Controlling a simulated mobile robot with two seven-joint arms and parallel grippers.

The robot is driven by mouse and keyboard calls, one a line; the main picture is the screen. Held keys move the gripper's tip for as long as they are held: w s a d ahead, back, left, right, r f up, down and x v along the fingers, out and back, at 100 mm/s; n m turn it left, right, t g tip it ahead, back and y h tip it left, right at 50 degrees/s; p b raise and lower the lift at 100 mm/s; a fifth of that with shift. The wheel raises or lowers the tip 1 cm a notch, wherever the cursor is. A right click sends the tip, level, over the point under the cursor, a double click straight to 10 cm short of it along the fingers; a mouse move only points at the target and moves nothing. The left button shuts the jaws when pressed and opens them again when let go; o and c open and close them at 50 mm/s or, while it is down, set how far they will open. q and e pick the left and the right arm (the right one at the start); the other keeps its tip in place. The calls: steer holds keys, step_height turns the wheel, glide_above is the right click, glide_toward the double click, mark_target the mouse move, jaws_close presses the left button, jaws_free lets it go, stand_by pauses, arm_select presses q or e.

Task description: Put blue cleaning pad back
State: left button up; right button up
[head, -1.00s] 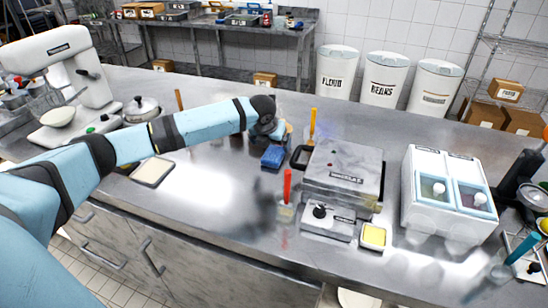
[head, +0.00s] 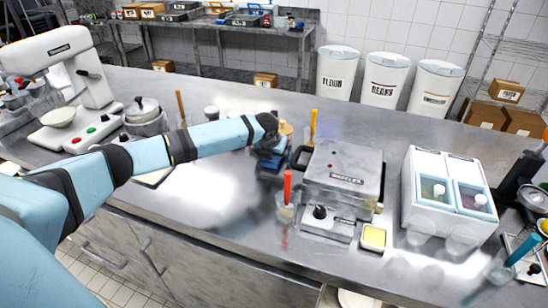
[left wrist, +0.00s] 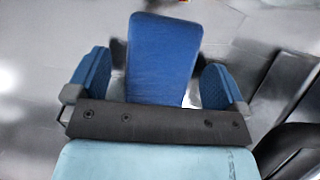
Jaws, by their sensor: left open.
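The blue cleaning pad (left wrist: 163,55) shows in the left wrist view as a flat blue slab between the fingers of my left gripper (left wrist: 157,80). The fingers stand apart on either side of it, with a visible gap on the left. In the head view my left gripper (head: 270,155) is low over the counter, left of the grey press machine, and largely hides the pad. My right gripper is not in view.
The grey press machine (head: 343,178) stands close right of my left gripper. A red-handled tool in a clear cup (head: 287,211) is in front. A yellow block in a small tray (head: 374,236) and a white two-bin unit (head: 450,195) are further right. The front-left counter is clear.

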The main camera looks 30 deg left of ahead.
arm_select(q)
steer(key=shift+f+p, duration=0.2)
steer(key=shift+p, duration=0.15)
steer(key=c, duration=1.1)
steer(key=shift+r+b, duration=0.35)
steer(key=shift+b, duration=0.1)
step_height(320, 180, up, 20)
steer(key=shift+f, duration=0.15)
